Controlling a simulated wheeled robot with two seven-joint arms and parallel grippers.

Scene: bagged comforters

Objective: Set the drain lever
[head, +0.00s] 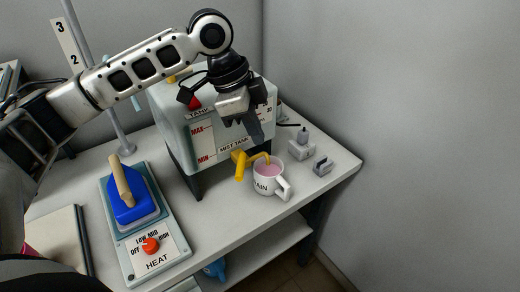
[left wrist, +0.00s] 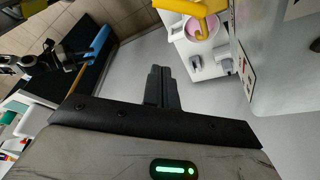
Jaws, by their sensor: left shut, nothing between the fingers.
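The yellow drain lever (head: 240,166) hangs at the lower front of the mist tank (head: 176,125), beside a yellow spout (head: 258,158). The spout reaches over a white mug (head: 271,182) that holds pink liquid; part of its lettering shows. In the left wrist view, yellow drain parts (left wrist: 196,8) and the mug (left wrist: 196,45) show at the top, partly cut off. My left gripper (head: 256,136) is shut and empty, in front of the tank's right side, above the lever and spout. Its closed fingers (left wrist: 160,82) show in the left wrist view, apart from the yellow parts.
A heater plate (head: 172,246) with a red knob (head: 150,245) and a blue iron-like item (head: 134,206) stands on the left of the table. Small grey blocks (head: 322,167) sit right of the mug. The table's right edge and the wall are close by.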

